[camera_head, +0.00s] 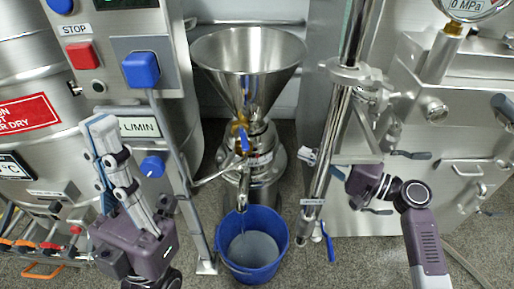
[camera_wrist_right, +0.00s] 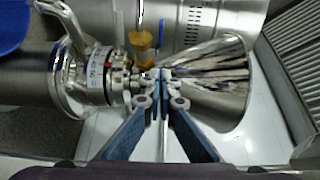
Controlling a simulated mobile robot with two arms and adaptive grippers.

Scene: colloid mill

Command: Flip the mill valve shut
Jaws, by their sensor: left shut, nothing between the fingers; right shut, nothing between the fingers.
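The mill (camera_head: 262,165) stands in the middle of the head view under a steel hopper (camera_head: 248,62). Its valve has a small blue handle (camera_head: 244,138) beside a yellow fitting (camera_head: 236,128), and a spout hangs below over a bucket. In the right wrist view the yellow fitting (camera_wrist_right: 141,45) is just beyond the fingertips. My right gripper (camera_head: 308,157) is shut and empty, pointing left at the mill past a steel pole; its shut tips also show in the right wrist view (camera_wrist_right: 160,76). My left gripper (camera_head: 97,125) is shut and empty, pointing up before the control panel.
The blue bucket (camera_head: 276,258) holds greyish liquid below the mill. A steel pole (camera_head: 322,185) stands right of the mill. A control panel (camera_head: 140,22) with buttons is at left. A steel machine (camera_head: 440,130) with a gauge fills the right.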

